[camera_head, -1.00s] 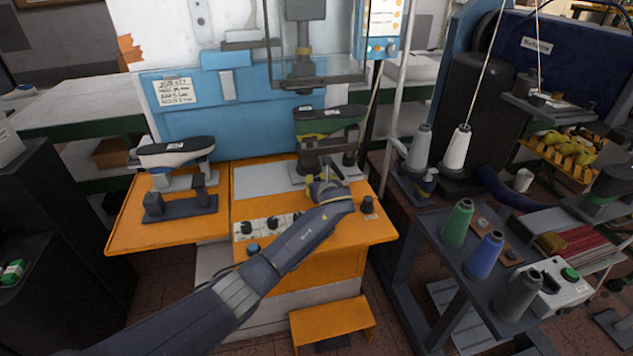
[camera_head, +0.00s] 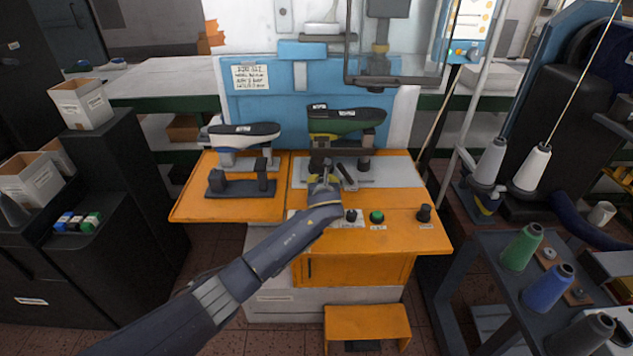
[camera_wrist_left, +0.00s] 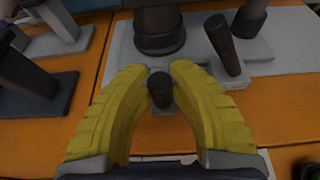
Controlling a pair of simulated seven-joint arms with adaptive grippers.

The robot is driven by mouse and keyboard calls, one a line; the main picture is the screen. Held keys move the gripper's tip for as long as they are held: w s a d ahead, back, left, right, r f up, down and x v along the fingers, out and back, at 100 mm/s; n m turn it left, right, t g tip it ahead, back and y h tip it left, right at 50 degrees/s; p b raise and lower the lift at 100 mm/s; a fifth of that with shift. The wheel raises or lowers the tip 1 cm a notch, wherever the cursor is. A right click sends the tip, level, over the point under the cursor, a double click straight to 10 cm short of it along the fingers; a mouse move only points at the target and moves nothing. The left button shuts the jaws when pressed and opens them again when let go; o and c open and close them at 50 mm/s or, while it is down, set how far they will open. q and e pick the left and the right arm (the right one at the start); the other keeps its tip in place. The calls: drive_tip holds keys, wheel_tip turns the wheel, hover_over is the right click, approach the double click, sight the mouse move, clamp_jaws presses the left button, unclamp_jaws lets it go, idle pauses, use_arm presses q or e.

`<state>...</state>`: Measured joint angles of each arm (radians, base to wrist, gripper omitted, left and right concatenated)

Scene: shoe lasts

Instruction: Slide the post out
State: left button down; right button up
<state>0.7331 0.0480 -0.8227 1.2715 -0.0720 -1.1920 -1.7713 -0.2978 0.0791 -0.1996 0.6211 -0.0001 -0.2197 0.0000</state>
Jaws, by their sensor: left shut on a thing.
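My left gripper (camera_head: 325,168) is low over the front of the orange worktable (camera_head: 400,240), in front of the green-topped shoe last (camera_head: 345,122). In the left wrist view its yellow fingers (camera_wrist_left: 160,75) are closed around a short, dark, upright post (camera_wrist_left: 160,92). The post's lower end is close to the plate edge; whether it touches is hard to tell. In the head view the gripper mostly hides this post. A tilted dark rod (camera_wrist_left: 228,48) stands on the grey plate just beyond, to the right. My right gripper is not in view.
A black-topped white last (camera_head: 244,135) stands on the left, with a dark bracket (camera_head: 240,185) before it. A green button (camera_head: 377,216) and a dark knob (camera_head: 424,213) sit to the right of the gripper. A cart with thread cones (camera_head: 548,288) is at right.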

use_arm(q)
drive_tip(key=shift+a, duration=0.45)
drive_tip(key=c, duration=1.2)
unclamp_jaws()
drive_tip(key=shift+a, duration=0.15)
drive_tip(key=shift+s+d+r, duration=0.1)
drive_tip(key=shift+s+d, duration=0.15)
drive_tip(key=v, duration=1.1)
drive_tip(key=shift+s+a, duration=0.15)
drive_tip(key=shift+s, duration=0.05)
